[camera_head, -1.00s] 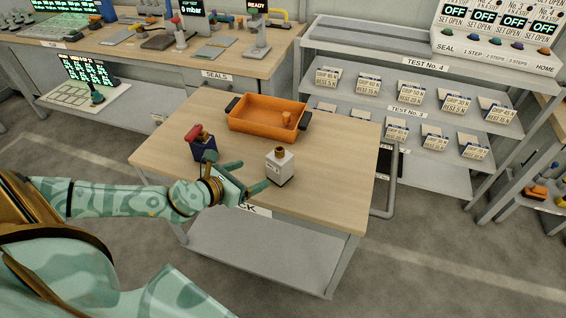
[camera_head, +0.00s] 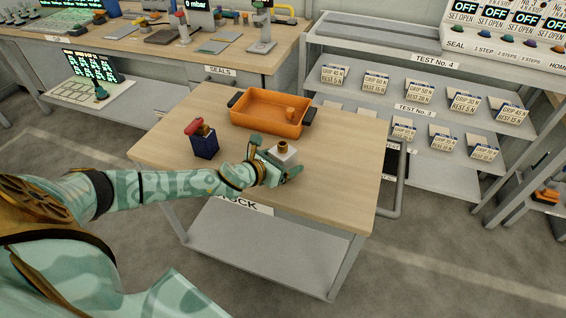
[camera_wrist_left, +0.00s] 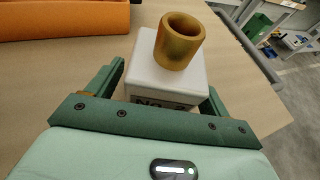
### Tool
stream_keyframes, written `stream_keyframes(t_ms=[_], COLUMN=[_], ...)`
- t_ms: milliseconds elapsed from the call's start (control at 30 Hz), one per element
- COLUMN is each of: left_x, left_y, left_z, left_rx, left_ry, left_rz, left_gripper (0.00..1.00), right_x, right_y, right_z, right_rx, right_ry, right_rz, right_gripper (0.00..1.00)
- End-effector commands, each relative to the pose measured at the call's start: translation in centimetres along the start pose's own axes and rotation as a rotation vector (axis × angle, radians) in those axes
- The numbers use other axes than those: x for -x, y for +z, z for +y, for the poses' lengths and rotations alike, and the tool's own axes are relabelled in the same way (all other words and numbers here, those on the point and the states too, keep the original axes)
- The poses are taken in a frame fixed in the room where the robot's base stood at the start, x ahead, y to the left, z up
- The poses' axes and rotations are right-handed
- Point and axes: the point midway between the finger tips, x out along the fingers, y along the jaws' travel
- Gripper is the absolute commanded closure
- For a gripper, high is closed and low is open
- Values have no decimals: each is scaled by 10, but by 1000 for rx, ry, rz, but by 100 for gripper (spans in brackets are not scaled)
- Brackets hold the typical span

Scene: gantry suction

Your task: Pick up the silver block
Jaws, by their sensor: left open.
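The silver block (camera_head: 284,153) is a pale, box-shaped piece with a brass ring on top, standing on the wooden table. It also shows in the left wrist view (camera_wrist_left: 160,80), with dark lettering on its near face. My left gripper (camera_head: 277,160) is open at the block, one finger on each side of it. In the left wrist view the fingers (camera_wrist_left: 165,85) flank the block, and I cannot tell whether they touch it. The gripper hides the block's lower part in the head view. My right gripper is not in view.
An orange tray (camera_head: 268,126) with dark handles lies behind the block. A dark blue block (camera_head: 204,146) with a red-and-brass top stands to the left. The table's (camera_head: 335,190) right front is clear. A grey shelf rack (camera_head: 420,130) stands beyond.

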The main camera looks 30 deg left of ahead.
Motion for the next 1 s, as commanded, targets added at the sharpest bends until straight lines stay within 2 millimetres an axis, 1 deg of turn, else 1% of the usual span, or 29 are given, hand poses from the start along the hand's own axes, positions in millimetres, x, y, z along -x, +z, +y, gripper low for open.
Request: stream_keyframes(t_ms=[67, 167, 200, 267, 300, 333, 567, 667, 767, 867, 967, 1000], left_x=[0, 1, 1, 1, 1, 0, 1, 3, 7, 14, 36, 47], left_y=[0, 0, 0, 0, 0, 2, 3, 8, 20, 37, 49, 56], left_z=[0, 0, 0, 0, 0, 0, 0, 0, 1, 1, -6, -9], left_rx=[0, 0, 0, 1, 1, 0, 0, 0, -1, -1, -1, -1], left_ry=[0, 0, 0, 0, 0, 0, 1, 1, 1, 1, -1, -1], left_rz=[0, 0, 0, 0, 0, -3, -3, -5, -8, -9, -7, -7], left_gripper=[20, 45, 56, 73, 84, 87, 87, 87, 87, 87, 87, 87], right_x=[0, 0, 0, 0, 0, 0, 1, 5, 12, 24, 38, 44], right_y=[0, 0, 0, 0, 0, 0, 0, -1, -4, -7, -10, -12], right_z=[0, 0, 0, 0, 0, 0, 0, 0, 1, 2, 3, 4], right_rx=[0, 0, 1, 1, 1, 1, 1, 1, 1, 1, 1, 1], right_ry=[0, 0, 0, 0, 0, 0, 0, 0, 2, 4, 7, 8], right_rz=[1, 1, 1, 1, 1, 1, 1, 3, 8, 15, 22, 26], right_gripper=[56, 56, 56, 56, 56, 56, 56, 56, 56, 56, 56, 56])
